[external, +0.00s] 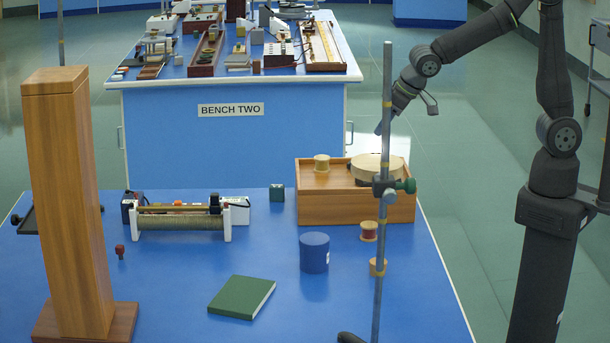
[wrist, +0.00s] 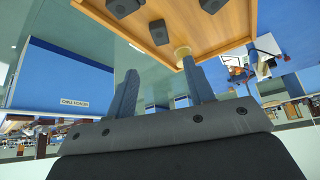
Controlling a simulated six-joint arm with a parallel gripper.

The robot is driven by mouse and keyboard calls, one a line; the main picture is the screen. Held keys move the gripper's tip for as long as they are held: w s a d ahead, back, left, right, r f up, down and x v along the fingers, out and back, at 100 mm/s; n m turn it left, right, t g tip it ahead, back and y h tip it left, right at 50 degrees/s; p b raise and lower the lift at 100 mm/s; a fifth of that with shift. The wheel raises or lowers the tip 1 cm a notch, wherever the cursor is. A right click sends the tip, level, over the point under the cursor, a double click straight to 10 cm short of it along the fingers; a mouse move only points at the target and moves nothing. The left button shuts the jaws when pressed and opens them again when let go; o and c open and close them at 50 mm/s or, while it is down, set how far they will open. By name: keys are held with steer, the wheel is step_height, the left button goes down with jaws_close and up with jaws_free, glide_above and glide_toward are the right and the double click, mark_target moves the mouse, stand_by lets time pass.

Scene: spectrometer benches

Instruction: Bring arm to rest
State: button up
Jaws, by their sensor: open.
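My arm comes in from the right in the external view. My gripper (external: 392,112) hangs in the air above and behind the wooden box, near the metal rod, and is clear of the bench top. In the wrist view my gripper (wrist: 162,88) shows two blue fingers standing apart with nothing held between them. In the wrist view a wooden surface (wrist: 215,25) with dark blocks lies beyond the fingertips.
A metal stand rod (external: 386,90) with a green-knobbed clamp rises close to my gripper. A tall wooden column (external: 68,190) is at left. A coil (external: 185,222), blue cylinder (external: 314,253) and green book (external: 241,297) sit on the front bench. Bench Two (external: 225,150) is behind.

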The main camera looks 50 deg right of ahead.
steer(key=x, duration=1.2)
steer(key=shift+f, duration=0.2)
steer(key=shift+r, duration=0.1)
steer(key=shift+r, duration=0.1)
